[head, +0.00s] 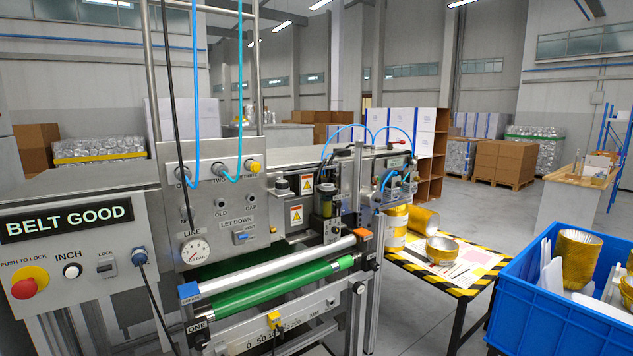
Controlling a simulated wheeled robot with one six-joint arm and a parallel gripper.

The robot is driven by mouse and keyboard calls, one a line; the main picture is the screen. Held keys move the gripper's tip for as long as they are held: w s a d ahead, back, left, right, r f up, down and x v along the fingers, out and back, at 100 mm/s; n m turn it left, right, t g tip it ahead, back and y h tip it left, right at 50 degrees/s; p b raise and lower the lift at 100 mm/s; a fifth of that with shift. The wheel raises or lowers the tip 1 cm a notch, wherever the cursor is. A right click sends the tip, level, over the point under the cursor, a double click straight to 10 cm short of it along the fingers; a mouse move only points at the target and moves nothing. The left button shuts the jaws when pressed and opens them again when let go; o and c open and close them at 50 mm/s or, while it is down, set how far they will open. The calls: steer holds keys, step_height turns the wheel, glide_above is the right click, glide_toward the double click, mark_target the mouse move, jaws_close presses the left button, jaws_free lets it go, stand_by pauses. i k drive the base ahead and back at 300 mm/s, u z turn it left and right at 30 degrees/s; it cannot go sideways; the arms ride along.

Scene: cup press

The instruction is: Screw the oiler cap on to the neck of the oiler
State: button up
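My gripper is not in view.
A BELT GOOD box (66,222) with a red push button (29,282) stands at left. A green roller (262,288) runs along the machine's front. A striped table (463,291) holds gold cups. A blue crate (555,322) is at right. Hoses hang before the panel.

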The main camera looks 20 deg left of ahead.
mark_target(282, 185)
steer(key=i, duration=0.95)
steer(key=u, duration=0.7)
steer(key=i, duration=0.7)
steer(key=u, duration=0.7)
